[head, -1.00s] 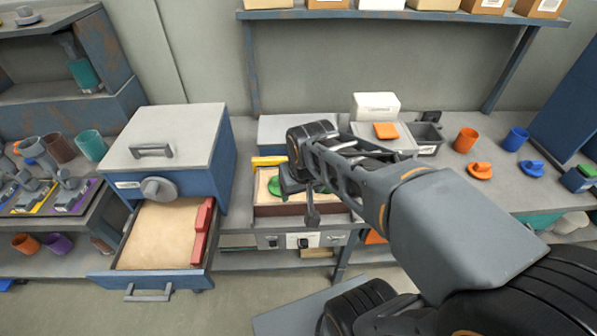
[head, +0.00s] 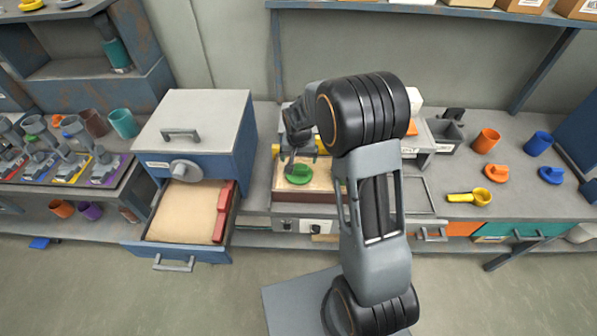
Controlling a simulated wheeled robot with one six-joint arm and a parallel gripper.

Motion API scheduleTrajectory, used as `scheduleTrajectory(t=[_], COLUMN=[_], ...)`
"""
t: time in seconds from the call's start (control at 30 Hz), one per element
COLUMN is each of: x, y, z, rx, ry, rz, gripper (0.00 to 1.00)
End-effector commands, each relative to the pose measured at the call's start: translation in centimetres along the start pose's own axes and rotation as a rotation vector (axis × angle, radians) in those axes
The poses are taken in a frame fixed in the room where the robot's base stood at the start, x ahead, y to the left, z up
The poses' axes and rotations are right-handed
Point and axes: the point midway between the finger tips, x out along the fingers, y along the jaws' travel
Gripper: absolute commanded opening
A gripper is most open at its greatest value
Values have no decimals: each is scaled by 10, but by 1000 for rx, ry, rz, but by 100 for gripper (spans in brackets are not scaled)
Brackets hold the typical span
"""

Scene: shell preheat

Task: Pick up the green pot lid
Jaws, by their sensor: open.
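The green pot lid (head: 299,175) lies in a shallow, sand-coloured tray (head: 318,179) on the bench, left of my arm. It is round with a small knob on top. My gripper (head: 291,166) hangs down just above the lid's left side, its fingers dark and small in the head view. The jaws are open, and nothing shows between them. Whether a finger touches the lid cannot be told. My arm hides the right part of the tray.
A blue cabinet (head: 228,140) with its sand-filled drawer (head: 185,212) pulled out stands to the left. To the right are an orange cup (head: 485,141), a blue cup (head: 538,143), orange and blue lids, and a yellow ladle-like piece (head: 470,197). A shelf (head: 420,8) runs above.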

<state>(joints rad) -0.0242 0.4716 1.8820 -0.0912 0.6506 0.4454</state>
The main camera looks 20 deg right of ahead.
Motion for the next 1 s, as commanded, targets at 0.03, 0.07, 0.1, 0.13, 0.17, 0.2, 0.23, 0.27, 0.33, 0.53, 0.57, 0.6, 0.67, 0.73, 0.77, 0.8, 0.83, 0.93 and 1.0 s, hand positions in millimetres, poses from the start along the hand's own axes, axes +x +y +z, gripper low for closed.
scheduleTrajectory(t=[0.03,0.07,0.1,0.13,0.17,0.2,0.23,0.27,0.33,0.53,0.57,0.6,0.67,0.73,0.77,0.8,0.83,0.93,1.0], x=[7,10,14,16,18,20,21,22,26,50,54,59,66,71,72,74,74,75,74], y=[0,0,0,0,0,0,0,0,0,0,0,0,0,0,0,0,0,0,0], z=[0,0,0,0,0,0,0,0,0,-1,-1,-1,0,0,0,0,-1,-1,-1], rx=[0,0,-1,-1,-1,-1,-1,-1,-1,-1,-1,-1,-2,-2,-2,-1,-1,-1,-1], ry=[-3,-2,-2,-2,-1,-1,0,0,-1,-3,-4,-2,-3,-2,-1,0,0,1,1], rz=[1,1,1,1,1,0,0,0,0,1,1,0,0,0,0,-1,-1,-1,-1], gripper=[94,94,94,94,94,94,94,94,94,94,94,94,94,94,94,94,94,94,94])
